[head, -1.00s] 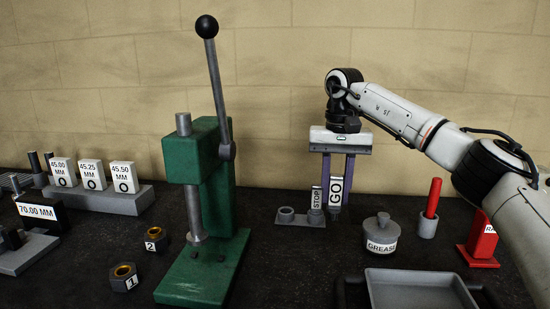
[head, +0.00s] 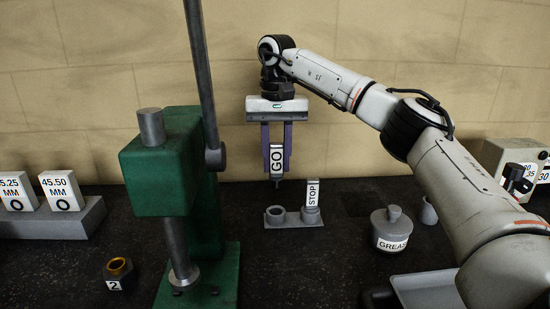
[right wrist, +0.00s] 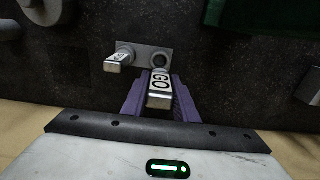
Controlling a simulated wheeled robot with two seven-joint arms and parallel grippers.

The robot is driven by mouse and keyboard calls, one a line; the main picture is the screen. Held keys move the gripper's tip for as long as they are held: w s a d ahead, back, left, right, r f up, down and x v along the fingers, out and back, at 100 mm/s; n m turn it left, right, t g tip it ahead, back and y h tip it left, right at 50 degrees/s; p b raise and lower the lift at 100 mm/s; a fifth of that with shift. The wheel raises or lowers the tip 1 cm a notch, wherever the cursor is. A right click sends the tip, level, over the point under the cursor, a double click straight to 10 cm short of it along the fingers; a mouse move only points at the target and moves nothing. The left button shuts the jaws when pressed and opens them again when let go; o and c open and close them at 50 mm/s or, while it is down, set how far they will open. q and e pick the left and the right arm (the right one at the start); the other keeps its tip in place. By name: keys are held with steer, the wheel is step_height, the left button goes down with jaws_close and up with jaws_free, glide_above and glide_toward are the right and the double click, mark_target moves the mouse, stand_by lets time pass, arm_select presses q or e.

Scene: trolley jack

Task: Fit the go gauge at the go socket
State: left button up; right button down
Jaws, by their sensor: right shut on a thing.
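The go gauge (head: 276,160), a block with a white GO label, is held upright between the fingers of my right gripper (head: 277,150). Its thin lower end hangs above the bench, apart from it. In the right wrist view the go gauge (right wrist: 160,88) also shows between the purple fingers (right wrist: 160,100). The gauge stand has an empty round socket (head: 275,215), the go socket, at its left end, a little below the gauge. The stop gauge (head: 312,192) stands in the stand's right socket. The empty socket also shows in the right wrist view (right wrist: 160,59). My left gripper is not in view.
A green press (head: 165,180) with a tall lever stands left of the stand. A grease pot (head: 391,228) is to the right, with a grey tray (head: 428,290) in front.

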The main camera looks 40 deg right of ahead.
mark_target(276, 188)
steer(key=shift+s, duration=0.1)
steer(key=shift+f+b, duration=0.55)
steer(key=shift+f, duration=1.15)
steer(key=shift+f+b, duration=0.35)
steer(key=shift+f, duration=0.8)
arm_select(q)
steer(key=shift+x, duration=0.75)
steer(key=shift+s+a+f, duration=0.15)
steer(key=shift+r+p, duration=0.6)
steer(key=shift+p, duration=0.05)
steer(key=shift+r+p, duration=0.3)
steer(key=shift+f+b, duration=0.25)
steer(key=shift+b, duration=0.05)
arm_select(e)
steer(key=shift+f, duration=1.8)
